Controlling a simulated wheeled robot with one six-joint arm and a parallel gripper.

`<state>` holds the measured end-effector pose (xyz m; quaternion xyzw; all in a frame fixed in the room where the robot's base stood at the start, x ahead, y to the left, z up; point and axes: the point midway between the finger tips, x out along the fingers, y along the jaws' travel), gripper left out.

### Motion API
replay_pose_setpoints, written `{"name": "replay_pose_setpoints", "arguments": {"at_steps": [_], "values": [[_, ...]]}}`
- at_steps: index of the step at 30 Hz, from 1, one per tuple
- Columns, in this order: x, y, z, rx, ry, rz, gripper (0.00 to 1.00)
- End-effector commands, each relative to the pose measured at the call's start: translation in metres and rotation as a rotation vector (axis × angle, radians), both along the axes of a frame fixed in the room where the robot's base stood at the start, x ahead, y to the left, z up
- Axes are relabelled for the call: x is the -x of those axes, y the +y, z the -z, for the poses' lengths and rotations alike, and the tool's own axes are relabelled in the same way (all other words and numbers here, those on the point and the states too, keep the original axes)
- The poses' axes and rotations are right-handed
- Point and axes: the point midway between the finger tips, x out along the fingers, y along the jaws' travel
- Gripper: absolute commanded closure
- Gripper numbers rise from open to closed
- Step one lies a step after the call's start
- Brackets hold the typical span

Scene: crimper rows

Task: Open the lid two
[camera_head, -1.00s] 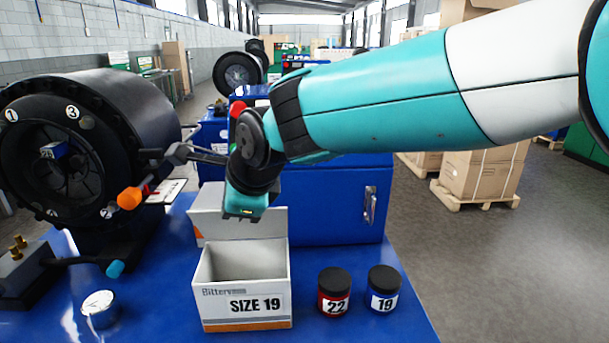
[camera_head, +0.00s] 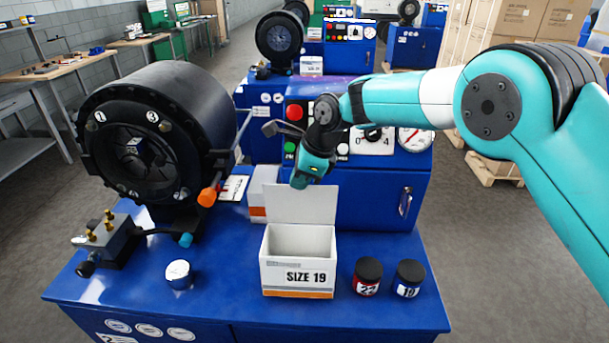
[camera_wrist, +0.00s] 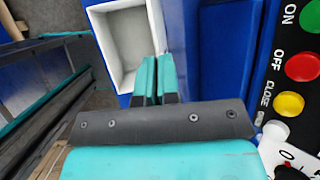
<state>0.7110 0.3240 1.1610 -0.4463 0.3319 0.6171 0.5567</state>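A white box marked SIZE 19 (camera_head: 297,277) stands open on the blue table, its flap lid (camera_head: 300,204) raised at the back. Its hollow inside looks empty. The open white box also shows in the wrist view (camera_wrist: 119,77). A second white box (camera_head: 258,197) with an orange band stands behind it, partly hidden by the flap. A red jar marked 22 (camera_head: 366,288) and a blue jar marked 19 (camera_head: 407,290) have black lids on. My gripper (camera_head: 300,181) is above and behind the raised flap. In the wrist view its teal fingers (camera_wrist: 157,80) are together, with nothing seen between them.
A large black crimper head (camera_head: 165,135) with an orange-tipped lever (camera_head: 208,196) stands at left. Behind my gripper is a blue control cabinet (camera_head: 375,190) with buttons and gauges.

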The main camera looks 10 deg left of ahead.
Motion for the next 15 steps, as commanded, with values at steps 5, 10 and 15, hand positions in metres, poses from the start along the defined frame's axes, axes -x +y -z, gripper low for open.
{"name": "replay_pose_setpoints", "arguments": {"at_steps": [5, 10, 15], "values": [[0.0029, 0.0032, 0.0029, 0.003, 0.004, -0.006, 1.0], [0.0022, 0.0015, 0.003, 0.003, 0.004, -0.004, 1.0], [0.0016, 0.0, 0.0029, 0.003, 0.004, -0.002, 1.0]]}}
